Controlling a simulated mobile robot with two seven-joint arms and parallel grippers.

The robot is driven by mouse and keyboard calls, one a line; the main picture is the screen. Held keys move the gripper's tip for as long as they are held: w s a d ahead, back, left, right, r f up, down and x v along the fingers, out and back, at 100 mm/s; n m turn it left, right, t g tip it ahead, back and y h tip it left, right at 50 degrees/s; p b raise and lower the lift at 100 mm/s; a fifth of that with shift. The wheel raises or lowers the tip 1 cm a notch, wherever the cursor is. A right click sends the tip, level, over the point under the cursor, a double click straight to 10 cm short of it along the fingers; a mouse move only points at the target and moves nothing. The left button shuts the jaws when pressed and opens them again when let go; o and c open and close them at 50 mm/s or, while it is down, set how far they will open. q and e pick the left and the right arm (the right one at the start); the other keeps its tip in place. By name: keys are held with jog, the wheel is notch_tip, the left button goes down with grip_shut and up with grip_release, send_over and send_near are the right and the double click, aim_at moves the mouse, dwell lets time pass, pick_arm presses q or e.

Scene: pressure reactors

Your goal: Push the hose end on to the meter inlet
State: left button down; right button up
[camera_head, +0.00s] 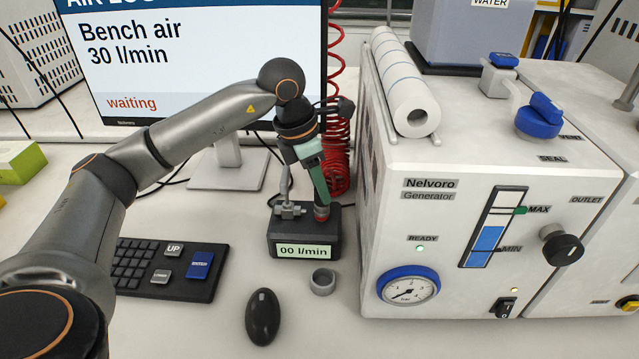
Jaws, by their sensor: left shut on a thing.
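The meter (304,240) is a small dark box with a lit display reading "00 l/min", standing on the bench in the middle. A metal fitting with a grey upright tube (287,207) is on its top left. My left gripper (321,195), with green fingers pointing down, is over the right part of the meter's top. My right gripper is not in view.
A red coiled hose (337,150) hangs behind my gripper. A white generator (400,235) stands close on the right. A monitor (200,60) reading "waiting" is behind. A keyboard (130,270), a mouse (263,316) and a grey ring (323,282) lie in front.

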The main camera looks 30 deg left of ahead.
pick_arm(q)
jog(key=shift+s+f, duration=0.15)
jog(key=shift+f, duration=0.2)
dwell(0.3)
jog(key=c, duration=1)
grip_release()
jog(key=shift+o, duration=1.4)
jog(key=o, duration=0.7)
jog(key=shift+r, duration=0.15)
jog(key=shift+r+p, duration=2.7)
jog(key=shift+r, duration=0.85)
